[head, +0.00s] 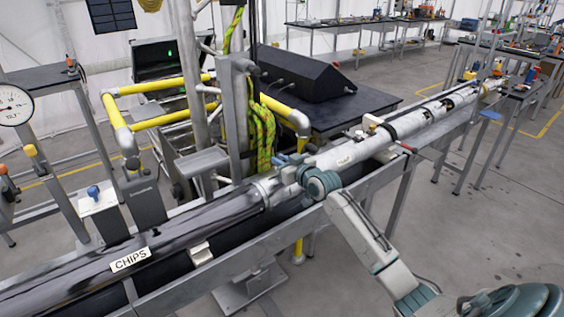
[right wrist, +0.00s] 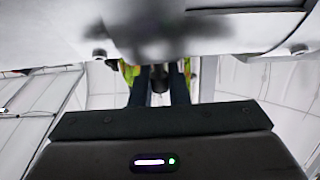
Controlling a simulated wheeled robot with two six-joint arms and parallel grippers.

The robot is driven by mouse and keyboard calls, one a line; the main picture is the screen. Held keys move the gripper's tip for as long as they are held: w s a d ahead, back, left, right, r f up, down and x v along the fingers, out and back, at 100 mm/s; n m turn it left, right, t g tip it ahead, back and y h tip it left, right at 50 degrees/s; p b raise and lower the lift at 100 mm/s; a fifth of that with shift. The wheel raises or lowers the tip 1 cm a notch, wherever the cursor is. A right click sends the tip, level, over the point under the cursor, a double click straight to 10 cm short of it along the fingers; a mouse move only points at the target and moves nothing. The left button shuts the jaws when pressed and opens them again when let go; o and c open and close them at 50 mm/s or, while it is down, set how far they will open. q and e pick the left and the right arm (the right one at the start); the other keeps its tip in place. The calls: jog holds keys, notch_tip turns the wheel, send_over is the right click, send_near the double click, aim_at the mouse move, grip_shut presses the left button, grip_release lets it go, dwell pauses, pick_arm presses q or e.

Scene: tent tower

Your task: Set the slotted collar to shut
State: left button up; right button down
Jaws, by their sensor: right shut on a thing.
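The slotted collar (head: 268,190) is a light metal ring around the long pipe, where the dark pipe section meets the pale one. My right gripper (head: 284,160) is at the collar, over the top of the pipe. In the right wrist view its two dark fingers (right wrist: 159,88) are closed around a small dark knob (right wrist: 159,74), which seems to belong to the collar. The grey pipe body (right wrist: 220,35) fills the top of that view, blurred. The collar's slot is hidden by my gripper and wrist, so I cannot tell its setting. My left gripper is not in view.
A metal trough (head: 240,248) carries the pipe. Yellow-green ropes (head: 262,135) and steel posts stand just behind the collar, with yellow rails (head: 175,118) to the left. A dark table (head: 325,112) is behind. A "CHIPS" label (head: 130,259) is on the dark pipe.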

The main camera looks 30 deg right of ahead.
jog(key=c, duration=1.6)
grip_release()
jog(key=shift+r, duration=0.1)
jog(key=shift+o, duration=1)
jog(key=shift+w, duration=0.2)
jog(key=s+r+b, duration=0.1)
jog(key=s, duration=0.9)
jog(key=shift+s+d+b, duration=0.35)
jog(key=shift+d+b, duration=0.05)
